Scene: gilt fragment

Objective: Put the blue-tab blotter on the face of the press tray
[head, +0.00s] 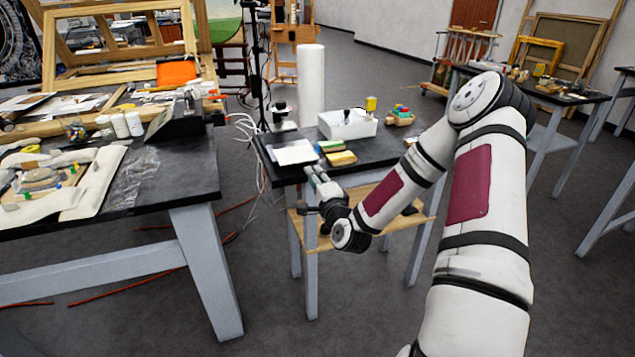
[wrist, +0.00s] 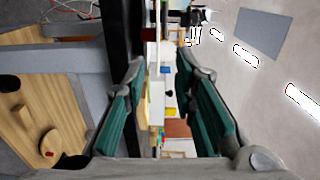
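A white flat piece (head: 295,152) lies at the front left of the small black table, with a thin blue bit by its right edge. I cannot tell whether it is the blue-tab blotter or the press tray. My gripper (head: 312,172) is at the table's front edge, just in front of that piece. In the wrist view my gripper (wrist: 162,66) is open, its teal-padded fingers apart with nothing held. That view is turned sideways. Pale objects (wrist: 157,98) and a small blue patch (wrist: 165,70) show beyond the gap, too small to name surely.
Yellow-topped blocks (head: 341,158) lie right of the white piece. Behind are a white open box (head: 346,124), a tall white roll (head: 311,85), a yellow cup (head: 371,103) and colored blocks (head: 400,116). A wooden shelf (head: 375,222) is below. A cluttered bench (head: 150,190) stands left.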

